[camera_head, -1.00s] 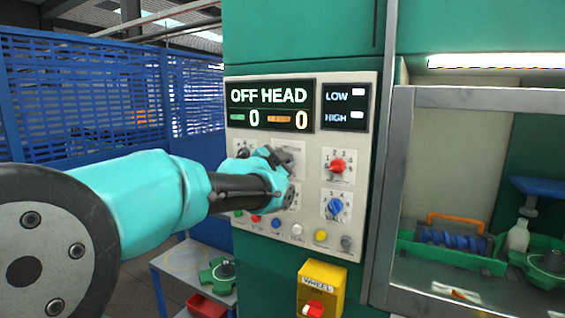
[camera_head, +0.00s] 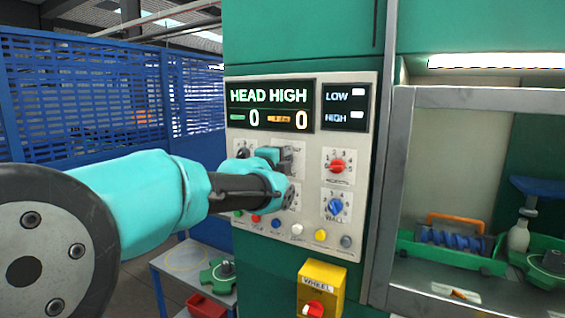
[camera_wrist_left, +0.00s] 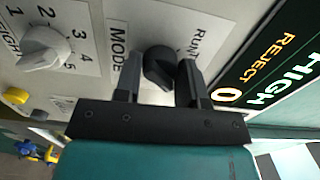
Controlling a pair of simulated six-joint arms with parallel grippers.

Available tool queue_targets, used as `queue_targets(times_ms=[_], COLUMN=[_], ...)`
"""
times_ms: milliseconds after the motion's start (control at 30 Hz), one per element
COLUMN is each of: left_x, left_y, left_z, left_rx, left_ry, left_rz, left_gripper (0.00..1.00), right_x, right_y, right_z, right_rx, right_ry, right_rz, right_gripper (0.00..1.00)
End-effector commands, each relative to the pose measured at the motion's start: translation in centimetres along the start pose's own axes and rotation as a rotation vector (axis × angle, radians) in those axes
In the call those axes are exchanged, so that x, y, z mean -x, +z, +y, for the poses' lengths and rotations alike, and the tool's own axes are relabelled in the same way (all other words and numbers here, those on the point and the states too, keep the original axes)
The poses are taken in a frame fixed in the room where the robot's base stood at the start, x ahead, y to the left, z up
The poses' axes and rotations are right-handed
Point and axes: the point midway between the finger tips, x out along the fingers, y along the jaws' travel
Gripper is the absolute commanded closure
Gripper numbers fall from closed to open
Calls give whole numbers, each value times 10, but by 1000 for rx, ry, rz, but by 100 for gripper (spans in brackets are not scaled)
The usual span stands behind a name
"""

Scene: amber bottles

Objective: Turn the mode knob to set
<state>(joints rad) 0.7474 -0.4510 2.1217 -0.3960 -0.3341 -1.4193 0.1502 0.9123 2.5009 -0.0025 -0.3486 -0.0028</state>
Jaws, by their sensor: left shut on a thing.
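The mode knob (camera_wrist_left: 160,68) is a dark round knob on the pale control panel (camera_head: 360,110), beside the printed word MODE and near the label RUN. My left gripper (camera_wrist_left: 161,77) is shut on it in the left wrist view, one dark finger on each side. In the head view my left gripper (camera_head: 277,158) is at the panel's upper left, below the display, and hides the knob. The set label and the knob's pointer cannot be made out. My right gripper is in neither view.
The display (camera_head: 272,107) reads HEAD HIGH above two zeros. Close by are a red knob (camera_head: 337,166), a blue knob (camera_head: 335,207) and a row of coloured buttons (camera_head: 297,229). A yellow WHEEL box (camera_head: 320,287) sits below. A grey-framed opening (camera_head: 400,180) is to the right.

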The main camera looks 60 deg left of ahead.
Motion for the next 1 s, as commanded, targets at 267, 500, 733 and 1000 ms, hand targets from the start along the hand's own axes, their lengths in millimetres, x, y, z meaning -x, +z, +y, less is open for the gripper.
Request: queue_targets(times_ms=[267, 500, 733, 1000], left_x=[0, 0, 0, 0], left_y=[0, 0, 0, 0], left_z=[0, 0, 0, 0], left_rx=[-47, -48, -48, -47], left_ry=[0, 0, 0, 0], left_rz=[0, 0, 0, 0], left_gripper=[86, 86, 48, 38], right_x=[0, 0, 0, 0], right_y=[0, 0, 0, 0], right_z=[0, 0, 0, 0], right_rx=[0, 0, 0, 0], right_ry=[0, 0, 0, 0], right_rz=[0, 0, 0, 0], right_gripper=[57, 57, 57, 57])
